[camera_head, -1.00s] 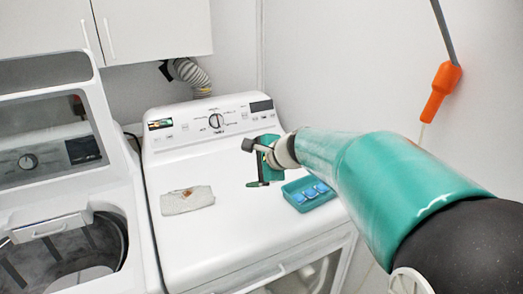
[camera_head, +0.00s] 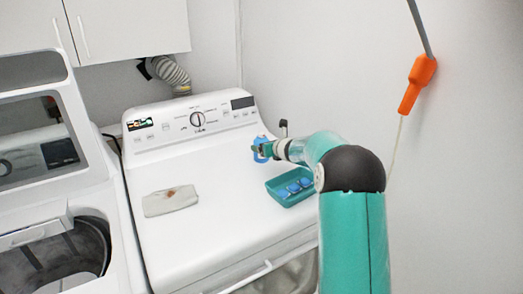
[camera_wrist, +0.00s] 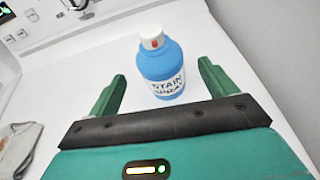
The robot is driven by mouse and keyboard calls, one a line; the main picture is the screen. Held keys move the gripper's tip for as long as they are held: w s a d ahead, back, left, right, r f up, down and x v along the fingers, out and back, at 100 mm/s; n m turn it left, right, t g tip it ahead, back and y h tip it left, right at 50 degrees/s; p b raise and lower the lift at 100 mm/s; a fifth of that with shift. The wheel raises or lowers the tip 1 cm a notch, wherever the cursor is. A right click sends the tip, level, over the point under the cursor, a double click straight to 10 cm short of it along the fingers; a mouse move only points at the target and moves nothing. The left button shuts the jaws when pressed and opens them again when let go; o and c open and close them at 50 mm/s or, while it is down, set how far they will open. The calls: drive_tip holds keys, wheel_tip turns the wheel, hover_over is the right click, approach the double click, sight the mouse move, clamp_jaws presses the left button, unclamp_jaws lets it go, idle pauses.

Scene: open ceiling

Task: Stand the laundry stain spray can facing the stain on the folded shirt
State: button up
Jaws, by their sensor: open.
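The blue stain spray can (camera_wrist: 163,72) stands upright on the machine's white top. Its white cap, with a red nozzle mark, and its "STAIN SPRAY" label face the wrist camera. My gripper (camera_wrist: 162,80) is open, with one finger on each side of the can and visible gaps between. In the head view, the can (camera_head: 262,146) is partly hidden by my gripper (camera_head: 259,151). The folded shirt (camera_head: 160,206), pale with a reddish-brown stain (camera_head: 171,193), lies flat to the left. The shirt's edge (camera_wrist: 14,160) shows at the left of the wrist view.
A teal tray (camera_head: 291,203) with several blue items sits on the machine, near my arm and in front of the can. The control panel (camera_head: 180,122) rises behind. Clear white surface lies between shirt and can. An open washer (camera_head: 50,235) stands at left.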

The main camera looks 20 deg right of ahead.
drive_tip(key=x, duration=0.7)
drive_tip(key=shift+w+f, duration=0.15)
drive_tip(key=shift+c, duration=0.2)
drive_tip(key=c, duration=1.1)
drive_tip(key=shift+c, duration=1.1)
